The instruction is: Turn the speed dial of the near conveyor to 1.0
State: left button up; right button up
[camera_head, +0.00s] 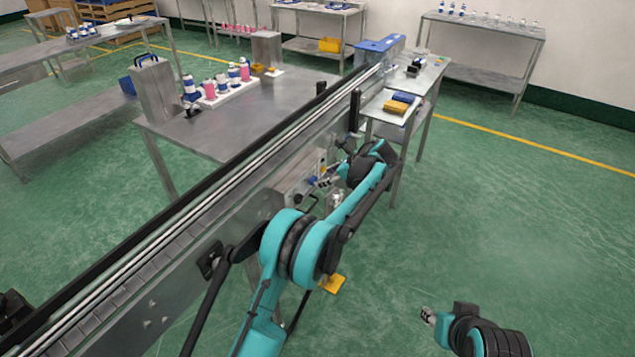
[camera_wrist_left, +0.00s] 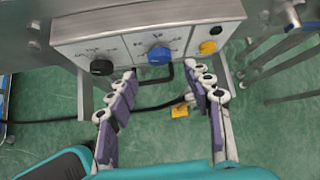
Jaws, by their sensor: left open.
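The near conveyor (camera_head: 185,232) runs diagonally across the head view, with a grey control box (camera_head: 290,190) on its near side. In the left wrist view the box's panel (camera_wrist_left: 128,45) carries a black dial (camera_wrist_left: 102,66) on the left and a blue dial (camera_wrist_left: 158,56) on the right, each with printed scale marks too small to read. My left gripper (camera_wrist_left: 163,82) is open and empty, its fingers below the panel and apart from the dials, roughly around the blue dial's line. It also shows beside the box in the head view (camera_head: 326,181). My right gripper (camera_head: 429,316) is low at right, away from the conveyor.
A yellow button (camera_wrist_left: 207,47) sits right of the blue dial. A black cable (camera_wrist_left: 60,120) runs below the box. A steel table (camera_head: 235,125) with bottles stands behind the conveyor. A side table (camera_head: 400,128) with trays stands beyond my left arm. The right floor is clear.

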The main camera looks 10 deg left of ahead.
aim_at(315, 181)
pick_arm(q)
jog(key=b+x, duration=0.2)
jog(key=x, duration=0.4)
jog(key=shift+f, duration=0.1)
jog(key=c, duration=1.2)
jog(key=shift+o, duration=0.2)
jog(key=shift+s, duration=0.1)
jog(key=shift+s+a+f+n+t+h+b, duration=0.15)
jog(key=shift+n+t+h+b, duration=0.1)
jog(key=shift+n+t, duration=1)
jog(key=shift+s+d+f+n+t+h+b, duration=0.15)
jog(key=shift+n+t, duration=0.55)
jog(key=shift+t, duration=1.05)
jog(key=shift+s+a+f+n+t+h+b, duration=0.15)
jog(key=shift+n+t+h, duration=0.15)
jog(key=shift+n+t, duration=0.95)
jog(key=shift+m+t, duration=0.3)
jog(key=shift+t, duration=0.05)
jog(key=shift+r, duration=0.1)
